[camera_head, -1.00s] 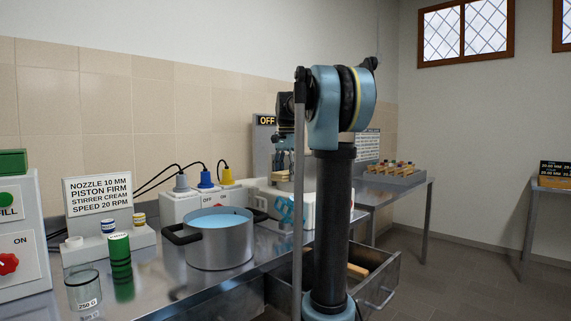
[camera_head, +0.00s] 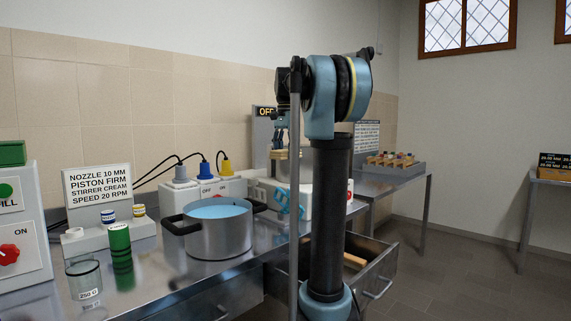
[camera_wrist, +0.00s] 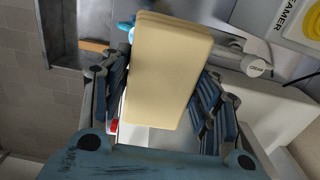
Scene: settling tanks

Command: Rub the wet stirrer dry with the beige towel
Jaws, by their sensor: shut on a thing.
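My gripper (camera_wrist: 160,105) is shut on the beige towel (camera_wrist: 168,65), a thick folded block that fills the middle of the wrist view. In the head view the towel (camera_head: 278,154) hangs small under my gripper (camera_head: 280,145), behind my arm and above the far bench. A bright blue piece (camera_head: 285,207), perhaps the stirrer, shows against the white unit below. In the wrist view a blue piece (camera_wrist: 126,28) peeks out beside the towel's upper left edge. The towel hides most of it, so I cannot tell whether they touch. Wetness cannot be made out.
A steel pot (camera_head: 220,237) of blue liquid stands on the steel bench. A glass beaker (camera_head: 84,279) and a green cylinder (camera_head: 120,243) stand left of it. An open drawer (camera_head: 381,282) with a wooden piece (camera_head: 354,259) juts out at the right.

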